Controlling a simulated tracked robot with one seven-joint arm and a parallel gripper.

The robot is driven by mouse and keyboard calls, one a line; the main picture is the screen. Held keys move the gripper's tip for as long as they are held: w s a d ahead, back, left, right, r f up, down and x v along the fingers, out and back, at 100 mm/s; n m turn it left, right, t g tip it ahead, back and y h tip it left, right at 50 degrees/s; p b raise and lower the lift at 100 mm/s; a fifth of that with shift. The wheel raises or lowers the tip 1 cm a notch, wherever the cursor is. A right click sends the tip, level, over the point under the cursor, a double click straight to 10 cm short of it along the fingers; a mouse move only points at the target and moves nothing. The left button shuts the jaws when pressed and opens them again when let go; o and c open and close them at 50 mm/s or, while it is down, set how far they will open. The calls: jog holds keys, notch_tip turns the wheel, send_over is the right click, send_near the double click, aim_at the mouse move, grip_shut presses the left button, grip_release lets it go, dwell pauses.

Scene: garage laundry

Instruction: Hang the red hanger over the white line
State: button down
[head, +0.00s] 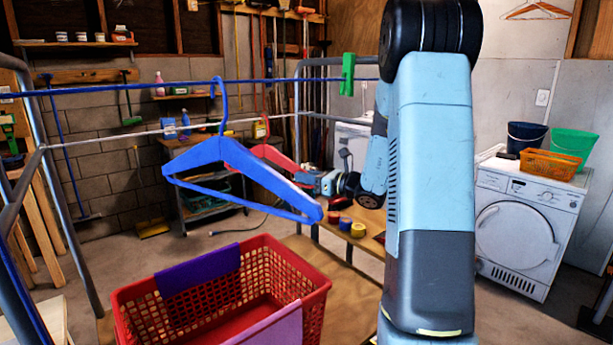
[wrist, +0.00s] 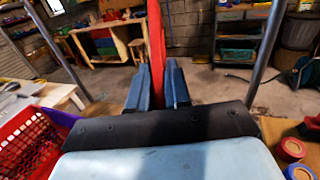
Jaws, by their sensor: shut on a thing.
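The red hanger (head: 278,158) is partly hidden behind a blue hanger (head: 205,152) in the head view. My gripper (head: 309,179) is shut on the right end of the red hanger. In the wrist view, a red bar of the hanger (wrist: 156,45) stands between the two fingers of my gripper (wrist: 157,88). The white line (head: 105,139) runs across behind the blue hanger. The red hanger's thin hook rises near the white line's height; I cannot tell whether it touches or passes over the line.
The blue hanger hangs from a blue line (head: 165,86) nearer the camera, which also carries a green peg (head: 347,74). Below stands a red basket (head: 215,310) with purple cloths. Several coloured rolls (head: 346,224) lie on a bench. A white washer (head: 525,225) stands right.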

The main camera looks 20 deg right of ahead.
jog(key=c, duration=1)
grip_release()
jog(key=v, duration=1.4)
jog(key=shift+w+f, duration=0.1)
jog(key=shift+f, duration=0.05)
